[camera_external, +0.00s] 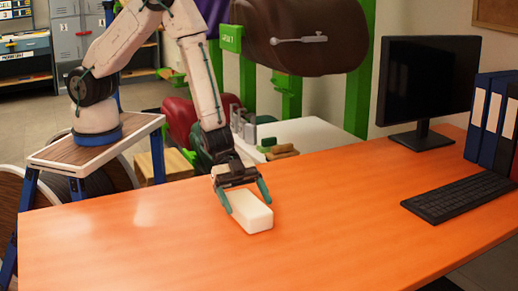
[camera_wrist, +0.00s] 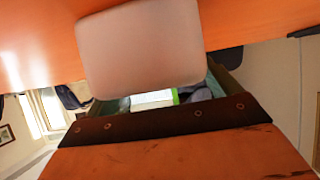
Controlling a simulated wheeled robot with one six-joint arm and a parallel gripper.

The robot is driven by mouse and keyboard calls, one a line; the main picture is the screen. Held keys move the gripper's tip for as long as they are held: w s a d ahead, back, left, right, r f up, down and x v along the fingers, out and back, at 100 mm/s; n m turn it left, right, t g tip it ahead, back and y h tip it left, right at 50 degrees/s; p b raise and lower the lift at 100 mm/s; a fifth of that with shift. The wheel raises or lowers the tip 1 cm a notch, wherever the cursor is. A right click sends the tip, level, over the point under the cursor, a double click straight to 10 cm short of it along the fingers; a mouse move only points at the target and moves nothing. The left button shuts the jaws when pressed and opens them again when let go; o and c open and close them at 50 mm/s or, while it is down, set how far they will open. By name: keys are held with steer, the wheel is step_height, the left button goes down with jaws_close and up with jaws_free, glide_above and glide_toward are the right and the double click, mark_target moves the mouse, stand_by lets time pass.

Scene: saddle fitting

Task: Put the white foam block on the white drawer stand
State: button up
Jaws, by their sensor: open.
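The white foam block (camera_external: 252,213) lies on the orange table (camera_external: 130,250), near its back edge. My gripper (camera_external: 245,196) is over the block's rear part, its two green fingers pointing down and spread apart, one on either side of the block. Whether the fingers touch it cannot be told. In the wrist view the block (camera_wrist: 140,50) is large and close, against the orange surface. Behind the table is a low white top (camera_external: 318,133), which appears to be the white drawer stand. Its front is hidden by the table.
Small tan objects (camera_external: 283,149) and grey upright pieces (camera_external: 240,122) are at the white top's left side. A brown saddle (camera_external: 300,45) hangs on a green frame (camera_external: 362,90) above. A monitor (camera_external: 425,85), keyboard (camera_external: 450,200) and binders (camera_external: 495,120) occupy the table's right. The table's front left is clear.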

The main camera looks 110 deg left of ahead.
steer(key=shift+w+d+f, duration=0.25)
steer(key=shift+w, duration=0.05)
steer(key=c, duration=1.1)
steer(key=shift+c, duration=0.2)
